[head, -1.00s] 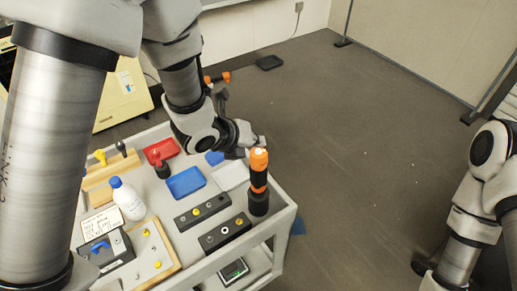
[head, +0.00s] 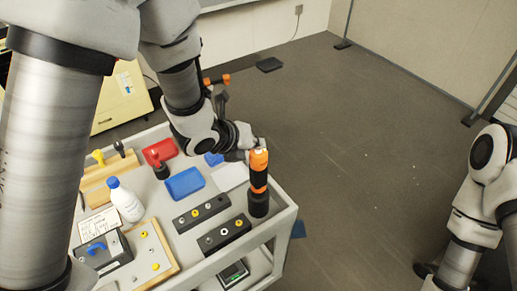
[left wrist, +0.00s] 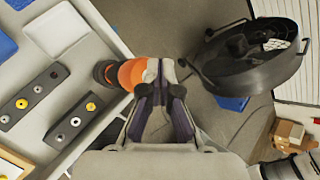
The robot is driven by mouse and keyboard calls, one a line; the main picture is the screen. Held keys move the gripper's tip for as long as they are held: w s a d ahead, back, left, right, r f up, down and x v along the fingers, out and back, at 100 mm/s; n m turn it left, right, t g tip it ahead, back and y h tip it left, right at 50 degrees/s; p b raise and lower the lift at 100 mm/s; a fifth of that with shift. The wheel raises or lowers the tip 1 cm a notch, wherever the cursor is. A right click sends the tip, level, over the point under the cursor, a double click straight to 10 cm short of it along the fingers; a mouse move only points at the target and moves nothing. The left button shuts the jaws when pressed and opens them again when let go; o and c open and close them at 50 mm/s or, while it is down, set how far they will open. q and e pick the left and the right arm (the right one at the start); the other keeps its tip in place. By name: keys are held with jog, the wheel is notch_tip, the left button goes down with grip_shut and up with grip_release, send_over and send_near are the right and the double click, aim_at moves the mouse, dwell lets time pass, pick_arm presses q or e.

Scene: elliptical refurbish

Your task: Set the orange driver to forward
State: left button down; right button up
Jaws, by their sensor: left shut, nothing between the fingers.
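The orange driver (head: 259,181) stands upright at the right front part of the cart, with an orange head and a black grip and base. In the left wrist view its orange head (left wrist: 124,73) is seen from above. My left gripper (head: 261,144) is at the top of the driver, its fingers shut with nothing between them. In the left wrist view the closed fingertips (left wrist: 160,70) are right beside the driver's head; I cannot tell whether they touch it. The driver's direction switch cannot be made out. My right arm shows at the right, its gripper out of view.
The cart (head: 285,222) also holds two dark blocks with knobs (head: 224,236), a blue tray (head: 186,183), a red tray (head: 164,149), a white bottle (head: 127,203) and a wooden board (head: 153,252). Open floor (head: 370,150) lies to the right.

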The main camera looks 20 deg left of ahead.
pick_arm(q)
jog(key=shift+r+p, duration=0.3)
jog(key=shift+r, duration=0.35)
notch_tip(320, 180, up, 6)
jog(key=p, duration=0.4)
dwell(0.3)
